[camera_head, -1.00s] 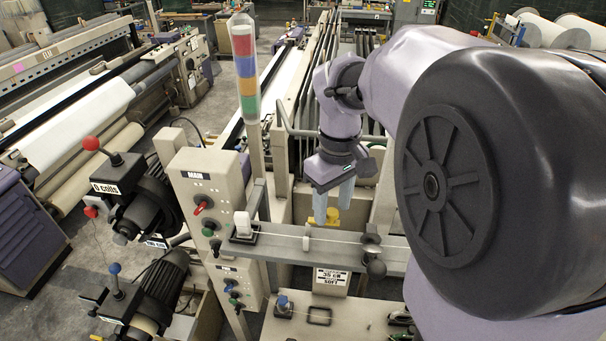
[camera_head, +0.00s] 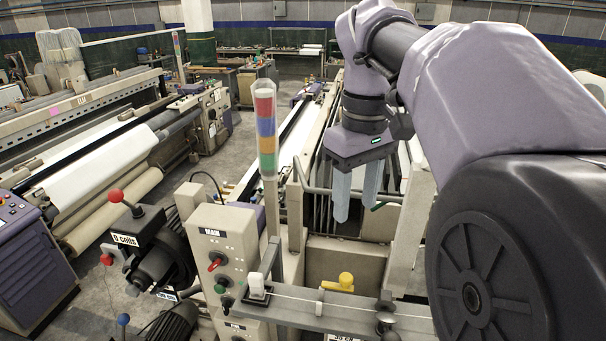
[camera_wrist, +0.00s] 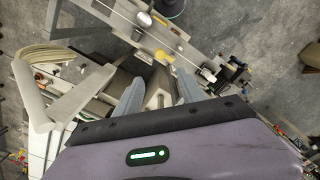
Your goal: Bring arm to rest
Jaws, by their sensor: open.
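My gripper (camera_head: 355,212) hangs pointing down from my purple arm, above the grey rail of the machine in the head view. Its two pale blue fingers stand apart with nothing between them. In the wrist view the open fingers (camera_wrist: 156,96) show against the machine below. The yellow knob (camera_head: 345,282) sits below the fingertips, apart from them. It also shows in the wrist view (camera_wrist: 163,57), beyond the fingers.
A control box marked MAIN (camera_head: 222,255) with a red switch stands left of the gripper. A striped signal tower (camera_head: 266,130) rises beside it. The grey rail (camera_head: 340,312) carries a thread and small guides. Looms (camera_head: 110,150) stand at the left.

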